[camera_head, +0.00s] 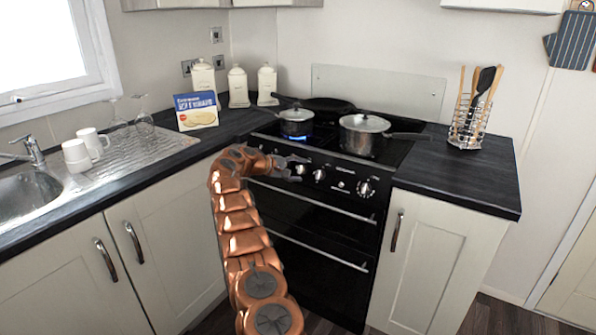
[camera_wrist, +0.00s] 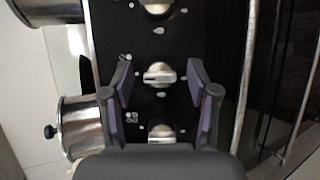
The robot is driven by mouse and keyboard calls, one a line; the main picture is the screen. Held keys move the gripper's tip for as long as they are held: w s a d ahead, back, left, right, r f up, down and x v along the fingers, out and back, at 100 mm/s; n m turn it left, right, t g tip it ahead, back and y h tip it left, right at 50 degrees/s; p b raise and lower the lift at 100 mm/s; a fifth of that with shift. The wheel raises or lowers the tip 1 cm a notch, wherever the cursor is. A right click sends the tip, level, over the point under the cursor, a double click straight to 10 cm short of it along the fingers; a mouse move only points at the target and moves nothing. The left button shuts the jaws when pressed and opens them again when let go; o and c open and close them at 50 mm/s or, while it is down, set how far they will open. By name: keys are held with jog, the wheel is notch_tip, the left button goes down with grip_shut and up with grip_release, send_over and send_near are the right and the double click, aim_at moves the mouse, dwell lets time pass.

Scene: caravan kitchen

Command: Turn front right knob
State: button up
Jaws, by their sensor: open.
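The black stove has a row of silver knobs along its front panel (camera_head: 330,178); one knob (camera_head: 366,188) is at the right end. My gripper (camera_head: 292,165) is at the left part of this panel, with its fingers near the left knobs. In the wrist view, my open gripper (camera_wrist: 158,82) has one finger on each side of a silver knob (camera_wrist: 158,75) with a horizontal grip bar. I cannot tell whether the fingers touch it. Another knob (camera_wrist: 157,6) shows at the top edge, and one (camera_wrist: 160,133) is partly hidden by my gripper's body.
A dark saucepan (camera_head: 296,122) stands over a blue flame at left. A silver pot (camera_head: 362,136) stands at right, its handle pointing right. The oven door handle (camera_head: 312,199) runs below the knobs. A utensil holder (camera_head: 467,128) stands on the right counter.

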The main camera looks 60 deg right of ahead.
jog(key=v, duration=1.2)
jog(key=shift+f, duration=0.1)
dwell(0.4)
jog(key=s+a+r+n+t+y, duration=0.1)
jog(key=s+a+r+t+y, duration=0.15)
jog(key=a, duration=1.15)
jog(key=s+a+r+n+t+y, duration=0.1)
jog(key=s+a+n+y, duration=0.2)
jog(key=a, duration=1)
jog(key=s+a+f+m+y, duration=0.1)
jog(key=s+a+f+y, duration=0.2)
jog(key=s+a, duration=1.3)
jog(key=s+a+f+y, duration=0.35)
jog(key=s+a, duration=1.05)
jog(key=s, duration=0.5)
notch_tip(320, 180, up, 13)
jog(key=w+p, duration=0.1)
jog(key=p, duration=1.1)
jog(key=shift+d, duration=0.25)
